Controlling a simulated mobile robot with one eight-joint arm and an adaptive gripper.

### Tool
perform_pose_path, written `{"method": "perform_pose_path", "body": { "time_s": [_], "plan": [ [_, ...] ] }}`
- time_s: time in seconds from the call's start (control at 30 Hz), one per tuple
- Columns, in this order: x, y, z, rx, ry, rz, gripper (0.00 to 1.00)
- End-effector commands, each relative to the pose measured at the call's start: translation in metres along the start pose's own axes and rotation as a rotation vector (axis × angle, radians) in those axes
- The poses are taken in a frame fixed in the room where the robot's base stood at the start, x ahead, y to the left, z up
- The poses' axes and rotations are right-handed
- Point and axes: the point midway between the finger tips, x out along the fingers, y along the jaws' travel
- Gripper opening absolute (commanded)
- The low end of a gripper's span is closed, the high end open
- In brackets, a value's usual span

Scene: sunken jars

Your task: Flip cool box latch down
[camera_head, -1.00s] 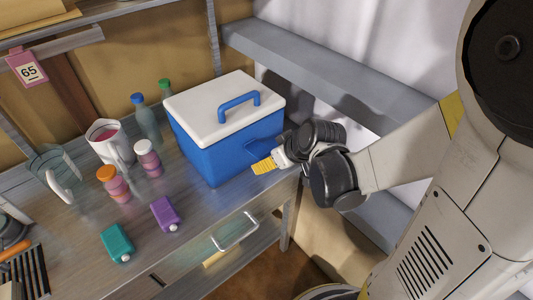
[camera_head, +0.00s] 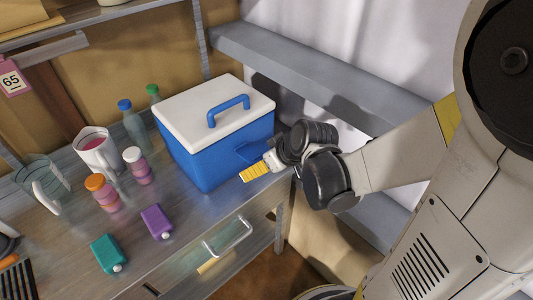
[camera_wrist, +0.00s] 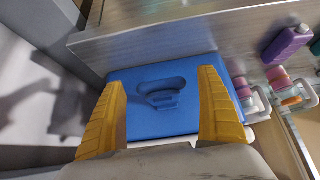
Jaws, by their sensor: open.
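The cool box (camera_head: 205,165) has a blue body and a white lid (camera_head: 215,115) with a blue handle on top; the lid is shut. A blue latch piece (camera_head: 250,150) juts from its right side. In the wrist view the latch (camera_wrist: 162,98) sits by an oval recess in the blue wall, between my fingers in the picture. My gripper (camera_head: 256,172) is beside that wall, with yellow fingers. In the wrist view my gripper (camera_wrist: 162,78) is open and empty, its fingers spread wide. I cannot tell whether a finger touches the box.
The box stands at the right end of a metal counter (camera_head: 190,222). A grey ledge (camera_head: 300,75) runs behind. An open drawer handle (camera_head: 228,236) projects below.

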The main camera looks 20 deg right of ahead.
Motion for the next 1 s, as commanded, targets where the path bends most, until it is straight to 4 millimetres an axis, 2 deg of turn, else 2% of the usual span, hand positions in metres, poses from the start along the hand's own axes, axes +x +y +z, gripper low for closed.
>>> {"method": "perform_pose_path", "body": {
  "time_s": [0.6,0.8,1.0],
  "plan": [
    [-0.093,0.0,0.001,0.001,-0.001,0.001,0.86],
    [-0.109,-0.001,0.001,0.0,-0.001,-0.001,0.86],
    [-0.113,-0.001,0.001,0.0,-0.001,0.0,0.86]
  ]
}}
